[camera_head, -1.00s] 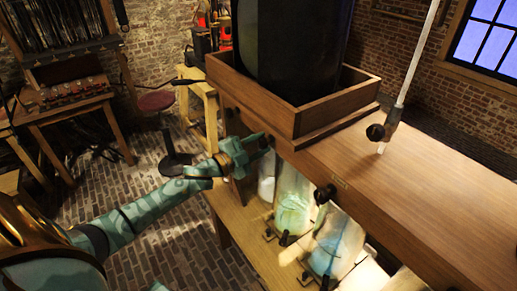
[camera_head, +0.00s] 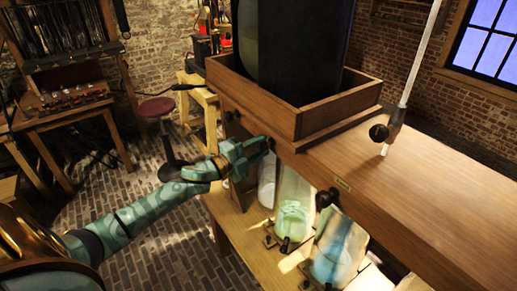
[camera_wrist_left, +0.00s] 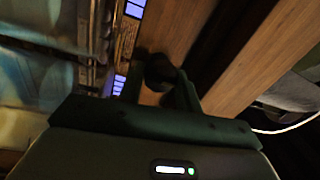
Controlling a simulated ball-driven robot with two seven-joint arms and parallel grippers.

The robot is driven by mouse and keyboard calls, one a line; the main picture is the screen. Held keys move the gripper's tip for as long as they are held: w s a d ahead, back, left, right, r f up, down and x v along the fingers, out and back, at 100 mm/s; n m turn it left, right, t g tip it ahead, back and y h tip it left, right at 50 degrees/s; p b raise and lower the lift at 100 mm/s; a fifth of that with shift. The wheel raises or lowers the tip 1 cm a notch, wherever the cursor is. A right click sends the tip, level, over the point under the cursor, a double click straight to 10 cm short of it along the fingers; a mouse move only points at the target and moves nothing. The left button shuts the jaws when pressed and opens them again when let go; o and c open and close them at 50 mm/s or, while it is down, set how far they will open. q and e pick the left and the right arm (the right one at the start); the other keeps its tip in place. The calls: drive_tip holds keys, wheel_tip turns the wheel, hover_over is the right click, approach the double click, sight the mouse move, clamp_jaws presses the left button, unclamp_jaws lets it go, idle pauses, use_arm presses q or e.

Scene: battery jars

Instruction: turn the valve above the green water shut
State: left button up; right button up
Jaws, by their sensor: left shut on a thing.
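My left gripper (camera_head: 262,147) is at the front face of the wooden bench box and is shut on a dark round valve knob (camera_wrist_left: 160,72). The knob shows between the fingers in the left wrist view; in the head view the fingers mostly hide it. Below and right of it stands a glass jar with pale green water (camera_head: 291,215). A jar with bluish water (camera_head: 335,252) stands to its right, under a second dark knob (camera_head: 326,197). A paler jar (camera_head: 267,183) is partly hidden on the left. The gripped knob's turn angle cannot be told. My right gripper is not in view.
A large dark vessel (camera_head: 292,45) stands in a wooden tray (camera_head: 300,122) on the bench top (camera_head: 430,185). A white tube with a black knob (camera_head: 378,132) rises at the right. A low wooden shelf (camera_head: 238,220) carries the jars. The brick floor at left is open.

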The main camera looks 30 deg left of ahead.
use_arm(q)
drive_tip(key=shift+f, duration=0.1)
drive_tip(key=o, duration=1)
drive_tip(key=shift+s, duration=0.1)
drive_tip(key=b+v, duration=0.2)
drive_tip(key=v, duration=1.4)
drive_tip(key=shift+b, duration=0.35)
drive_tip(key=shift+s, duration=0.1)
